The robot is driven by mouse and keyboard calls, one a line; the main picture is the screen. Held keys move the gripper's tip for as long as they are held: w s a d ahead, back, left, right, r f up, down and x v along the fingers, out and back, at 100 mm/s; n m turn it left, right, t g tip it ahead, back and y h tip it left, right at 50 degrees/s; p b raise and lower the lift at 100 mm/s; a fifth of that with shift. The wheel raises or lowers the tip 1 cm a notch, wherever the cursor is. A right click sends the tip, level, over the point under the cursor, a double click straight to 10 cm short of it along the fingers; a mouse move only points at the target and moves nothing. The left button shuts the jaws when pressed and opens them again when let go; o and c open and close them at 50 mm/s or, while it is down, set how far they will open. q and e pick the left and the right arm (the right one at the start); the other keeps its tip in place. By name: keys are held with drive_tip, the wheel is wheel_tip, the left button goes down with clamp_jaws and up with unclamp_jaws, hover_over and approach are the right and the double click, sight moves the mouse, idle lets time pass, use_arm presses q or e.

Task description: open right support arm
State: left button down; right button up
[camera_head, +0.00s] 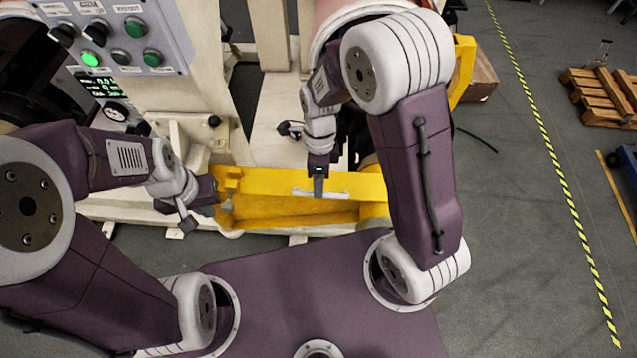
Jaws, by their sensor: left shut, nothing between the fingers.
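The yellow support arm (262,183) lies across the front of the machine in the middle of the camera_head view. A light handle bar (338,194) runs along its front. My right gripper (318,192) points down at the middle of this handle, with its fingertips at the bar. Whether its fingers close around the bar is too small to tell. My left gripper (188,225) is shut and empty, close to the left end of the yellow arm. A touch there cannot be made out.
A control panel with green buttons (122,40) and a gauge (115,111) stand at the upper left. A cardboard box (482,78) and a wooden pallet (603,95) lie at the right. The floor between my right arm and the yellow-black line (552,142) is mostly clear.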

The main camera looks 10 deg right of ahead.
drive_tip(key=shift+s+d+f, duration=0.2)
drive_tip(key=shift+s+f, duration=0.7)
drive_tip(key=shift+f, duration=0.1)
drive_tip(key=shift+w+a+f, duration=0.1)
drive_tip(key=shift+w+a, duration=0.05)
drive_tip(key=shift+w, duration=0.2)
clamp_jaws()
drive_tip(key=shift+s, duration=0.1)
